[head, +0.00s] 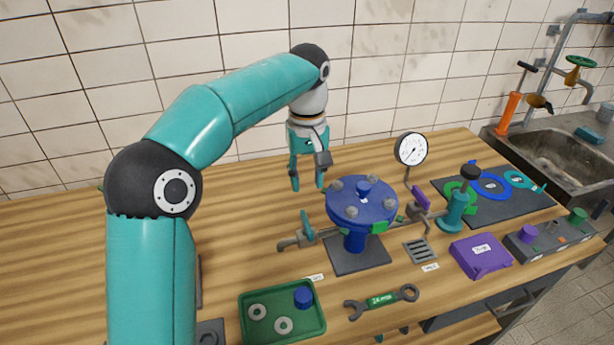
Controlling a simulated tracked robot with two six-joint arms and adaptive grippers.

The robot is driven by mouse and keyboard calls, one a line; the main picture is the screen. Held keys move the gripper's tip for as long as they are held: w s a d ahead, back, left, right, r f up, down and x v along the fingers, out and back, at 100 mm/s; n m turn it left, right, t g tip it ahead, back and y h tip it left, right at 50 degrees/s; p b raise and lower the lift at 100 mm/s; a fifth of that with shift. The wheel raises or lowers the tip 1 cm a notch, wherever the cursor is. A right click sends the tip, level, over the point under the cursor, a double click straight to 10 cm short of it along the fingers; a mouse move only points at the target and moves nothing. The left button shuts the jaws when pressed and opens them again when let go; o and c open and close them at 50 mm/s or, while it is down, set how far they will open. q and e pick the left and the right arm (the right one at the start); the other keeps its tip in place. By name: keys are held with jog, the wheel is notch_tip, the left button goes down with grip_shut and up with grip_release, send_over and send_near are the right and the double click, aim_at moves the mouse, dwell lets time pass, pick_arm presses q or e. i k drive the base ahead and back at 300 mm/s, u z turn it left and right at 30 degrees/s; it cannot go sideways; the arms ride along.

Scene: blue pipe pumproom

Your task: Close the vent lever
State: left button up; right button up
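A blue round vessel (361,203) with a bolted lid stands on a dark plate on the wooden table. A teal lever (306,226) stands up on the pipe at its left. A purple lever (421,197) sits tilted on the pipe at its right. I cannot tell which one is the vent lever; the small labels are unreadable. My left gripper (308,184) points down behind and left of the vessel, above the teal lever in the picture. Its fingers are apart, with nothing between them. Two small dark tips at the bottom edge may be my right gripper (391,333); too little shows.
A pressure gauge (411,149) rises behind the vessel. A green tray (282,313) with rings and a blue cap, and a wrench (382,300), lie in front. A purple box (480,255) and a control box (549,240) are at right. The left table top is mostly clear.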

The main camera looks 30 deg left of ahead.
aim_at(421, 200)
jog(key=k, duration=1)
